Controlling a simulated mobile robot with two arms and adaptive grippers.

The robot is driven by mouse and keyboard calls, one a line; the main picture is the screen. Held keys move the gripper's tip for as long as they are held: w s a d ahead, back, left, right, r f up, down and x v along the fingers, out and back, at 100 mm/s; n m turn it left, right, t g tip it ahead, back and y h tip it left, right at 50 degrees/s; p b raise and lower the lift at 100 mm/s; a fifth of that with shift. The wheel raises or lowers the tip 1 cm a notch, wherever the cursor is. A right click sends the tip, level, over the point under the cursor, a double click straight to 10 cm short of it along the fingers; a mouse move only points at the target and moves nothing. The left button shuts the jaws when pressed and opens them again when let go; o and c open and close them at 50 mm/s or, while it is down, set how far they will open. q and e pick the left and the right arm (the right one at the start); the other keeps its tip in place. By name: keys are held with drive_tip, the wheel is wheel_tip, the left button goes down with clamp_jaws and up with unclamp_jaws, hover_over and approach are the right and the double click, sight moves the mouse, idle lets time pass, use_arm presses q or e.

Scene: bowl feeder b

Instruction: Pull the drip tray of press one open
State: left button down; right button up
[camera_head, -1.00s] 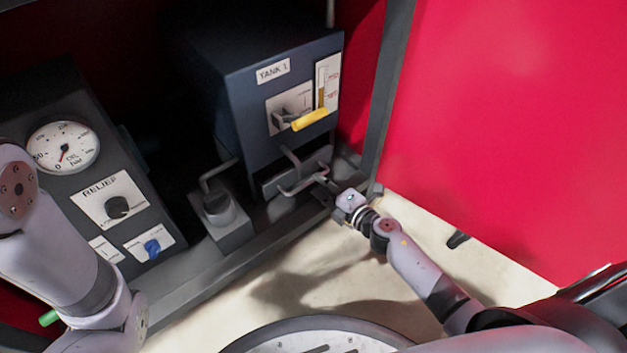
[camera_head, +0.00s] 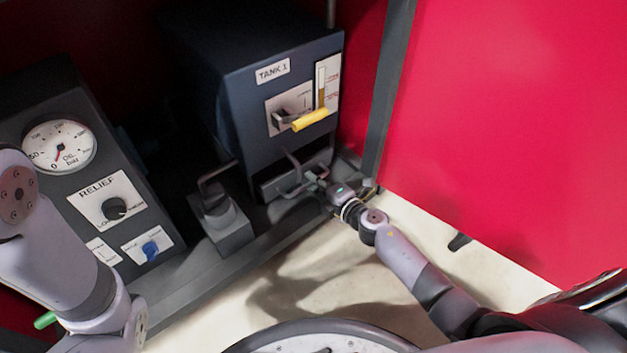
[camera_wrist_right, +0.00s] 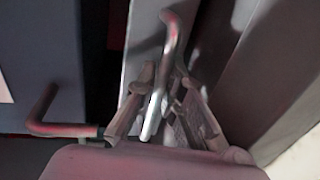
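The drip tray (camera_head: 268,191) is a low grey drawer front under the dark blue box labelled TANK 1; it looks pushed in. Its bent metal bar handle (camera_head: 291,194) sticks out in front. In the right wrist view the handle (camera_wrist_right: 168,52) runs down between the fingers of my right gripper (camera_wrist_right: 163,78). The fingers stand apart, one on each side of the bar, and do not look closed on it. In the head view my right gripper (camera_head: 318,180) is at the handle's right part. My left gripper is out of view; only its arm shows at the left.
The dark blue tank (camera_head: 275,110) has a yellow lever (camera_head: 310,120) above the tray. A grey block with a bent bar (camera_head: 221,213) stands left of it. A dark frame post (camera_head: 388,90) and red panel (camera_head: 510,120) are to the right.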

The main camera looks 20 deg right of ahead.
clamp_jaws()
idle(0.3)
drive_tip(key=shift+s+d, duration=0.1)
drive_tip(key=shift+s, duration=0.2)
drive_tip(key=f+v, duration=0.2)
drive_tip(key=v, duration=0.8)
drive_tip(key=shift+s+d+p, duration=0.2)
drive_tip(key=shift+s+p, duration=0.15)
drive_tip(key=shift+s, duration=0.25)
drive_tip(key=shift+f, duration=0.1)
drive_tip(key=o, duration=0.6)
unclamp_jaws()
